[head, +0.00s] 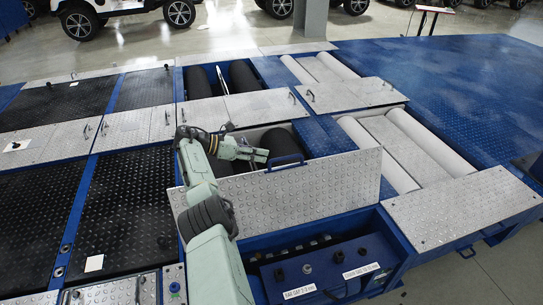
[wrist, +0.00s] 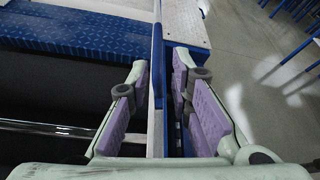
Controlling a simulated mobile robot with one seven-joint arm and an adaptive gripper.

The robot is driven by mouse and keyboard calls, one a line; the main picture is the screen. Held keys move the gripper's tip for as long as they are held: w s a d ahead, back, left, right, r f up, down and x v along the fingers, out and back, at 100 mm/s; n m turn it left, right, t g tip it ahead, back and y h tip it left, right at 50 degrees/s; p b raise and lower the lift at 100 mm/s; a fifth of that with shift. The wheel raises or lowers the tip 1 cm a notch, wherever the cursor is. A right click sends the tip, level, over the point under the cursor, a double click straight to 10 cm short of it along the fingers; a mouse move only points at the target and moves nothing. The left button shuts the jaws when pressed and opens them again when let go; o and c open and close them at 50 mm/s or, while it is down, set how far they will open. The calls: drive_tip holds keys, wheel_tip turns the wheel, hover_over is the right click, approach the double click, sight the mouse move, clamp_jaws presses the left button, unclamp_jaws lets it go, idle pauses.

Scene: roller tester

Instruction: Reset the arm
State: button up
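My gripper (head: 261,155) is at the top edge of a raised tread-plate cover (head: 290,194), beside the blue handle (head: 285,161) on that edge. In the wrist view my gripper (wrist: 160,78) has its purple-padded fingers apart. A narrow blue bar and the cover's pale edge (wrist: 155,130) run between them, with a gap visible on the right side. I cannot tell whether the left finger touches. The cover stands upright. My arm reaches in from the bottom left of the head view.
A blue box (head: 330,270) with labels lies in the open pit in front of the cover. Dark rollers (head: 280,141) lie behind it, and pale rollers (head: 430,142) lie to the right. Flat tread plates surround them.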

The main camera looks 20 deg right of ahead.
drive_tip(key=shift+a+r, duration=0.2)
drive_tip(key=shift+a, duration=0.3)
